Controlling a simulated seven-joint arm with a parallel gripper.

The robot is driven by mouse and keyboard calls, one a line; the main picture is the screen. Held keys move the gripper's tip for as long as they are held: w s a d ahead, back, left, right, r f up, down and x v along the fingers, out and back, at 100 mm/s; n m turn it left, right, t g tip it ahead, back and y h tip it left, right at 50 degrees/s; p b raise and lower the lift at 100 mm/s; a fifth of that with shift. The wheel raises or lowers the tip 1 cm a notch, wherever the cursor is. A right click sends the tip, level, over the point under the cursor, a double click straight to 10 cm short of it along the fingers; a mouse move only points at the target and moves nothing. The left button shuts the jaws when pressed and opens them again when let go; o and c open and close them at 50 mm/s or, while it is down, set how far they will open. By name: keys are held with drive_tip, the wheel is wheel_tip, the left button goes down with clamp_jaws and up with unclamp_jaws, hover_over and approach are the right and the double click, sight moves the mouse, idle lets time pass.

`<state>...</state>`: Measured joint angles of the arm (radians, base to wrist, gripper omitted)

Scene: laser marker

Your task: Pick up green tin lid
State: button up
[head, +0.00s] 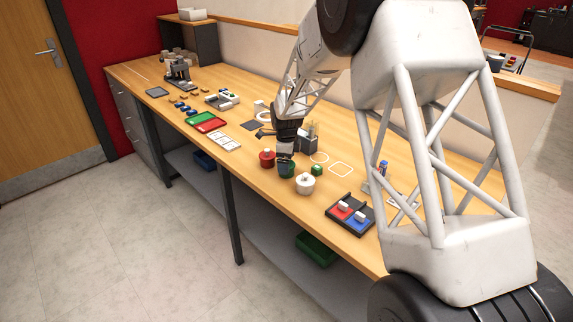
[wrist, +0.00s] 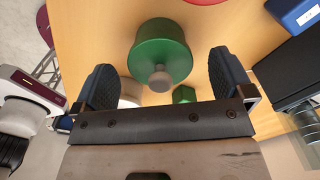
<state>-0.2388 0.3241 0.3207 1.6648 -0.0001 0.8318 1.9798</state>
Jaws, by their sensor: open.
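The green tin (head: 287,170) stands near the front edge of the bench, between a red tin and a white tin. In the wrist view its round green lid (wrist: 160,45) shows with a grey knob (wrist: 159,79) on top. My gripper (head: 285,151) is right above the green tin in the head view and hides part of its top. In the wrist view my gripper (wrist: 161,64) is open, with one finger on each side of the knob and nothing held. I cannot tell how far the fingertips are above the lid.
The red tin (head: 267,159) is close on the left and the white tin (head: 305,184) close on the right. A small green block (head: 317,169) lies just behind. A dark tray (head: 350,215) with red and blue sections is further right. A grey holder (head: 308,143) stands behind my gripper.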

drive_tip(key=c, duration=1)
drive_tip(key=shift+r, duration=0.15)
drive_tip(key=shift+r, duration=0.55)
wheel_tip(320, 180, up, 2)
drive_tip(key=shift+r, duration=0.1)
drive_tip(key=s+d, duration=0.2)
drive_tip(key=s, duration=0.5)
drive_tip(key=s+d+r, duration=0.1)
drive_tip(key=s, duration=0.7)
drive_tip(key=shift+s+d+r, duration=0.15)
drive_tip(key=shift+s+d, duration=0.15)
drive_tip(key=shift+d, duration=0.05)
